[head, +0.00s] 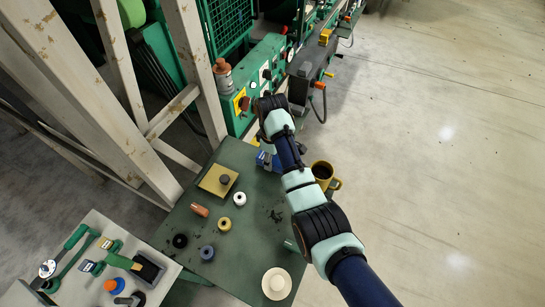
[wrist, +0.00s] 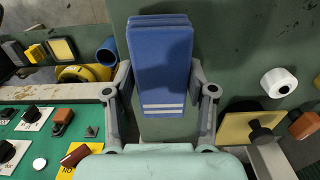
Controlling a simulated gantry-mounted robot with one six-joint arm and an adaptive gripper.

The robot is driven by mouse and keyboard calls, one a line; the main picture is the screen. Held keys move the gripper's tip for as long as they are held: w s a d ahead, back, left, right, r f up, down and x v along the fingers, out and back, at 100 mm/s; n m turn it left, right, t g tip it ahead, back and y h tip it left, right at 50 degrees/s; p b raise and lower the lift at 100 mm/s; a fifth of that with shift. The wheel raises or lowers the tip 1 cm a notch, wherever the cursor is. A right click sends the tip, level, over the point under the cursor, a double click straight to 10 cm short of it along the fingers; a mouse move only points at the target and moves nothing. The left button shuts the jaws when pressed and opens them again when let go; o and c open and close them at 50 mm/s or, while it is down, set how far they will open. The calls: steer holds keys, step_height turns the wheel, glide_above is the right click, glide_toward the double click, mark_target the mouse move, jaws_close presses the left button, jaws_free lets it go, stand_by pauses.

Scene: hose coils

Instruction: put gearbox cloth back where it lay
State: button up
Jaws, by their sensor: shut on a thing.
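The gearbox cloth (wrist: 162,70) is a folded blue cloth with white stripes near its lower edge. It fills the space between the two grey fingers of my gripper (wrist: 160,78) in the wrist view, and the fingers are shut on its sides. In the head view a bit of the blue cloth (head: 265,161) shows beside my gripper (head: 268,151), over the far end of the green table (head: 235,162). My arm partly hides it there. I cannot tell whether the cloth touches the table.
A yellow plate with a dark knob (head: 217,180), a white spool (head: 239,199) and several small parts lie on the table. A green control panel (head: 262,75) stands beyond the far end.

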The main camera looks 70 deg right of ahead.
steer(key=shift+f+b, duration=0.3)
steer(key=shift+f, duration=0.3)
stand_by(0.6)
steer(key=o, duration=1.1)
steer(key=shift+r+p, duration=0.9)
steer(key=shift+r, duration=3.1)
